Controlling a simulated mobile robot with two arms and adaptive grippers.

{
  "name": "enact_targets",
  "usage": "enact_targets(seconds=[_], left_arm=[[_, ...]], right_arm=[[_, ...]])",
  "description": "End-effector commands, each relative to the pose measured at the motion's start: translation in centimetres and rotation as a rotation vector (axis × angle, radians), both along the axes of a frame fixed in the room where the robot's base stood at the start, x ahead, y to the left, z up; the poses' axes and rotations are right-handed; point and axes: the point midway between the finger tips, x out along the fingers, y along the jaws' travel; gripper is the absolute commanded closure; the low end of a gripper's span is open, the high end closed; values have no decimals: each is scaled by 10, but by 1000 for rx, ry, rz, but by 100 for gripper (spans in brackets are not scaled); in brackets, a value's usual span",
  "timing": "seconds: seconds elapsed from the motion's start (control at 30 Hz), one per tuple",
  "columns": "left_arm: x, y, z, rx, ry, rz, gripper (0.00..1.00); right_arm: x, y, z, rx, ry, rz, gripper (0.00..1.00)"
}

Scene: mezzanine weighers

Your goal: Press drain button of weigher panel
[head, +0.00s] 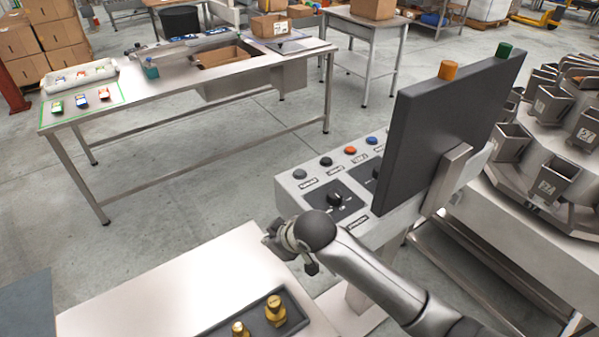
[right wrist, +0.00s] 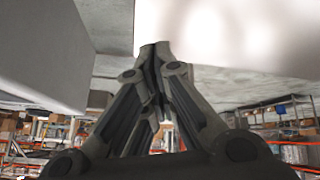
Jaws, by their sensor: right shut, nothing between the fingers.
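The weigher panel is a light grey control box (head: 292,192) with a row of buttons on top: a grey button (head: 299,174), a black button (head: 326,161), an orange-red button (head: 350,151) and a blue button (head: 371,140). Each has a small label that I cannot read, so I cannot tell which is drain. Black rotary knobs (head: 334,198) sit below the row. My right gripper (head: 272,240) is in front of the box, at its lower left, apart from the buttons. In the right wrist view its fingers (right wrist: 154,50) are shut and empty. My left gripper is not in view.
A large dark screen (head: 455,125) stands on the panel's right side, with orange and green caps on top. Weigher buckets (head: 548,178) are at the right. A near table (head: 180,285) holds a dark tray with brass weights. A long steel table (head: 160,100) stands behind, with floor between.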

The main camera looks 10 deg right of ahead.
Motion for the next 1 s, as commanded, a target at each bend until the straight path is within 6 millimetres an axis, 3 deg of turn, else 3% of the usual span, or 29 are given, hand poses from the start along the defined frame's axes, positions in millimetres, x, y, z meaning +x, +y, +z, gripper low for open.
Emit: enact_targets(seconds=[0.03, 0.27, 0.5, 0.7, 1.0], left_arm=[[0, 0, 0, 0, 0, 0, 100], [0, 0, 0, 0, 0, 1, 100], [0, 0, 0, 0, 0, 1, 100], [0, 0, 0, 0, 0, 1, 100], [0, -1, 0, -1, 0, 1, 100]], right_arm=[[21, -2, 10, -27, -28, 15, 100], [103, -21, 54, -136, -121, 43, 100], [177, -67, 117, -235, -211, -6, 100], [206, -94, 151, -271, -250, -44, 100], [211, -98, 158, -276, -257, -51, 100]])
